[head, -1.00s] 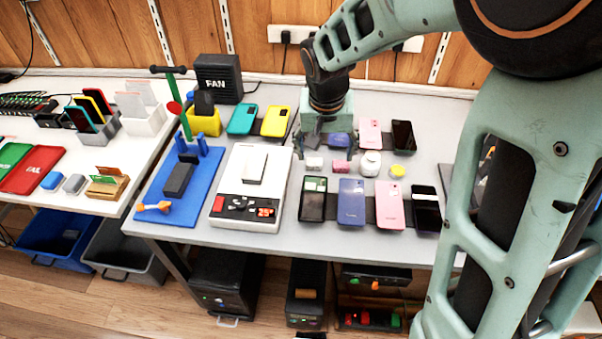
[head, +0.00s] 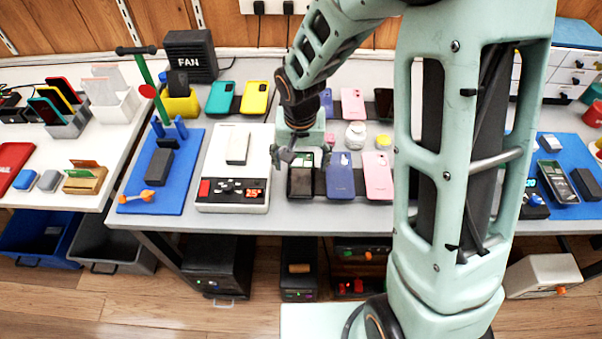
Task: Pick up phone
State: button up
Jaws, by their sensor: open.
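Several phones lie on the grey table in front of me. A dark phone with a greenish screen part (head: 301,183) lies at the left end of the front row. A blue phone (head: 340,178) and a pink phone (head: 378,177) lie to its right. Behind them are another blue phone (head: 327,103) and a pink phone (head: 352,103). My gripper (head: 301,163) is open and points down over the far part of the dark phone, hiding some of it. No phone is held. I cannot tell whether the fingers touch the dark phone.
A white device with a red display (head: 233,196) and a blue mat (head: 132,190) lie left of the phones. A white jar (head: 356,135) and a yellow item (head: 383,141) stand behind them. A teal phone (head: 220,98) and a yellow phone (head: 255,98) lie farther back. My arm hides the table's right-middle part.

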aim_at(301, 173)
jog(key=f, duration=0.3)
jog(key=shift+w+f, duration=0.1)
jog(key=shift+w, duration=0.15)
jog(key=c, duration=1.2)
jog(key=shift+c, duration=0.8)
